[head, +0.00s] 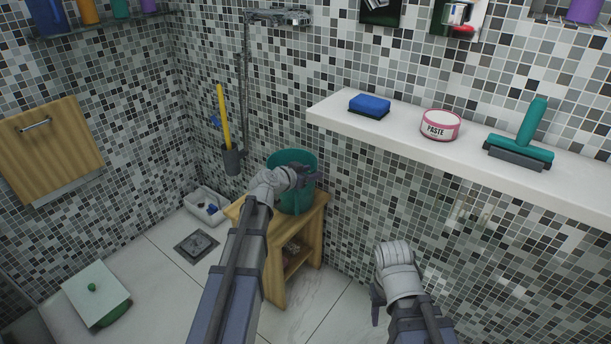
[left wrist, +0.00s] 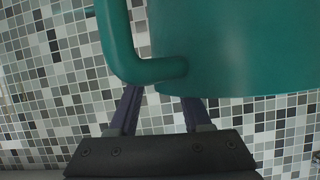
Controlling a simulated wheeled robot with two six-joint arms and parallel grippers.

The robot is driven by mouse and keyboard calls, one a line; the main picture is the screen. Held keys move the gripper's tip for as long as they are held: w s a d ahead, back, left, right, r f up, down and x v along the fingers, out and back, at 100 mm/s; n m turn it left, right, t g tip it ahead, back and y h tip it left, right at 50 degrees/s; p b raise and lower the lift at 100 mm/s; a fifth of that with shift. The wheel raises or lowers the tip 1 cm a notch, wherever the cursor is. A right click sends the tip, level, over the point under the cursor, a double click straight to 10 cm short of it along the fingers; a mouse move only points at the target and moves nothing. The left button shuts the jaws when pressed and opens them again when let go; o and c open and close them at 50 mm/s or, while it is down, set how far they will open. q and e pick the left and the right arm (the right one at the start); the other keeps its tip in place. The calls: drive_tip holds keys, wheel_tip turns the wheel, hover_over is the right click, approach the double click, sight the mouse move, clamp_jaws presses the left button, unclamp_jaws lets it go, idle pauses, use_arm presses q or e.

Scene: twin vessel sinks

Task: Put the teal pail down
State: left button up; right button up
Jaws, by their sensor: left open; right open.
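The teal pail (head: 293,200) is upright and appears to stand on the small wooden stand (head: 318,207) against the tiled wall. My left gripper (head: 303,172) is in front of the pail near its upper part, and my arm hides some of its left side. In the left wrist view the pail (left wrist: 240,45) fills the upper right, with its side handle (left wrist: 118,40) at the left. My left gripper's fingers (left wrist: 158,108) are apart, with the handle's lower bend near their tips; I cannot tell if they touch. My right gripper (head: 378,303) is open and empty below the ledge.
A white ledge (head: 480,158) at right holds a blue sponge (head: 369,105), a paste tin (head: 440,125) and a teal squeegee (head: 522,140). A white bin (head: 207,208), a floor drain (head: 196,245) and a lidded green box (head: 95,295) are on the floor. A yellow-handled brush (head: 224,120) hangs on the wall.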

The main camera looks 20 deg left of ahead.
use_arm(q)
drive_tip(key=shift+s+r+p, duration=0.2)
drive_tip(key=shift+r+p, duration=0.05)
drive_tip(key=shift+p, duration=0.05)
drive_tip(key=p+v, duration=0.4)
drive_tip(key=v, duration=0.7)
drive_tip(key=shift+s, duration=0.3)
drive_tip(key=shift+a, duration=0.15)
drive_tip(key=s+d+f+m+g, duration=0.1)
drive_tip(key=s+d+f+g, duration=0.35)
drive_tip(key=d, duration=0.45)
drive_tip(key=s+d+f+g, duration=0.3)
drive_tip(key=s+d+f, duration=0.2)
drive_tip(key=d, duration=0.3)
drive_tip(key=s+d+f+n+g+y, duration=0.1)
drive_tip(key=s+g+y, duration=0.1)
drive_tip(key=s, duration=0.4)
drive_tip(key=s+d+f+n+g+y, duration=0.1)
drive_tip(key=s+f+g+y, duration=0.1)
drive_tip(key=s, duration=0.5)
drive_tip(key=shift+s+d+f+g+y, duration=0.2)
drive_tip(key=shift+d+f+g+y, duration=0.1)
drive_tip(key=shift+g+y, duration=0.5)
